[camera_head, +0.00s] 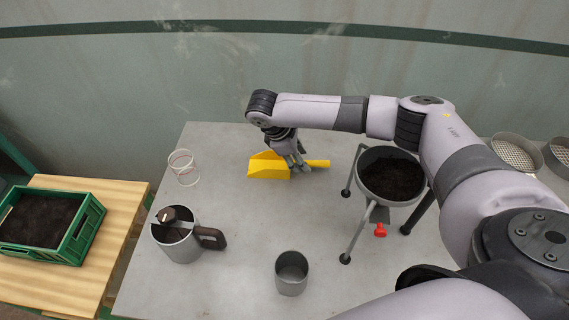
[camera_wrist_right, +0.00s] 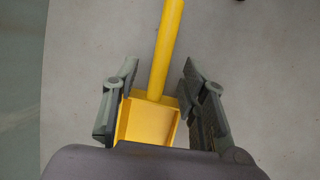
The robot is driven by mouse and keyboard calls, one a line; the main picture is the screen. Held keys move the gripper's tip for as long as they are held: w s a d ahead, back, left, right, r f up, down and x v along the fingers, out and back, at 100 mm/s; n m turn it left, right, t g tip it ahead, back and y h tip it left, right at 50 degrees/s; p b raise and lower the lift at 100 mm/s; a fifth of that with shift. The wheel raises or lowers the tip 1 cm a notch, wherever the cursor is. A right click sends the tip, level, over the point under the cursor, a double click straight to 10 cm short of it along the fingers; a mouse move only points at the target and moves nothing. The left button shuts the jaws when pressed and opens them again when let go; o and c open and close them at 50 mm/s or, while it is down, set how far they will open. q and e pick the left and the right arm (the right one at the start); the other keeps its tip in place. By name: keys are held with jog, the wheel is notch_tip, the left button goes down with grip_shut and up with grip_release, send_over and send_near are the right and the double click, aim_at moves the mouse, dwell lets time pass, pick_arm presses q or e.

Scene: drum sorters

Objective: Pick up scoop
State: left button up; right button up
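The yellow scoop (camera_head: 268,170) lies on the grey table, its pan to the left and its handle (camera_head: 318,163) pointing right in the head view. My right gripper (camera_head: 297,164) is low over the scoop, where the pan meets the handle, and hides part of it. In the right wrist view the scoop (camera_wrist_right: 150,122) shows between the two fingers of my right gripper (camera_wrist_right: 157,90). The fingers are apart, with a gap to the handle on both sides. My left gripper is not in view.
A funnel (camera_head: 391,181) of dark soil stands on legs right of the scoop, with a red valve (camera_head: 380,230). A clear cup (camera_head: 184,167), a metal jug (camera_head: 178,240) and a grey cup (camera_head: 291,272) stand on the table (camera_head: 235,225). A green crate (camera_head: 85,232) of soil is at left.

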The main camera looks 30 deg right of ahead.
jog(key=shift+x, duration=1.2)
jog(key=shift+c, duration=0.6)
grip_shut()
